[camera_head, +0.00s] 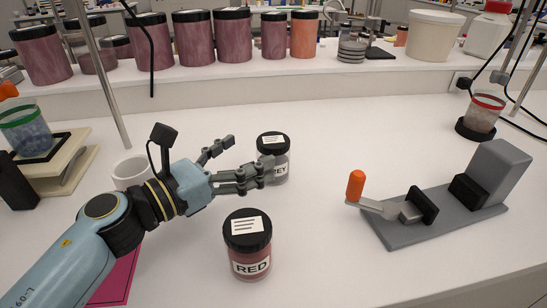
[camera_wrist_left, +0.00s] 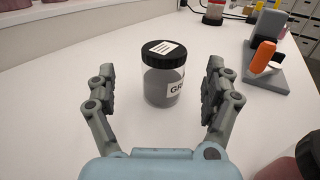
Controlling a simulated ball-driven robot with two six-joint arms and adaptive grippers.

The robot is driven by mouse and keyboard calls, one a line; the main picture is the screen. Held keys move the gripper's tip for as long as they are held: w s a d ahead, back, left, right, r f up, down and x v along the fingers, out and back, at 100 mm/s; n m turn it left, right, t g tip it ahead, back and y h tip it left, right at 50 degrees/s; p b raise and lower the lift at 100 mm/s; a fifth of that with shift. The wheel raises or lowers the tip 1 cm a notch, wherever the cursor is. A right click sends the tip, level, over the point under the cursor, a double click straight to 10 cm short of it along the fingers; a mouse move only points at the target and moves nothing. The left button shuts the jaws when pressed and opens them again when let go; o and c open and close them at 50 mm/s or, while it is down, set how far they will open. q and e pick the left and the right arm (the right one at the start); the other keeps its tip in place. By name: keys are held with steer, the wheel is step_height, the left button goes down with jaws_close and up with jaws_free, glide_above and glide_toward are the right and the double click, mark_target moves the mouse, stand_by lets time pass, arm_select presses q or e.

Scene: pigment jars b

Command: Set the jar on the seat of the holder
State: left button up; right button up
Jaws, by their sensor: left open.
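A clear jar of grey pigment (camera_head: 273,168) with a black lid and a partly hidden label stands upright on the table. In the left wrist view this grey jar (camera_wrist_left: 160,82) stands ahead of and between the fingers, with a gap on each side. My left gripper (camera_head: 248,157) is open and empty, its fingers pointing at that jar. A red jar (camera_head: 249,259) labelled RED stands nearer the front. The grey holder (camera_head: 400,236) is at the right, with two black pads, a raised end block and an orange-tipped lever (camera_head: 356,185). Its base between the pads is empty. My right gripper is not in view.
A white cup (camera_head: 130,170) and a magenta sheet (camera_head: 118,280) lie beside my left arm. A balance (camera_head: 62,175) with a beaker is at the left. Several large jars line the back shelf. A red-rimmed beaker (camera_head: 484,112) stands back right. The table between grey jar and holder is clear.

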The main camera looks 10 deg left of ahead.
mark_target(285, 135)
arm_select(q)
steer(key=x, duration=0.3)
steer(key=p+x, duration=0.1)
steer(key=x, duration=0.3)
steer(key=shift+s+d+r, duration=0.15)
steer(key=shift+d+r, duration=0.1)
steer(key=shift+s, duration=0.1)
steer(key=shift+c, duration=0.2)
steer(key=c, duration=1.3)
steer(key=shift+c, duration=0.2)
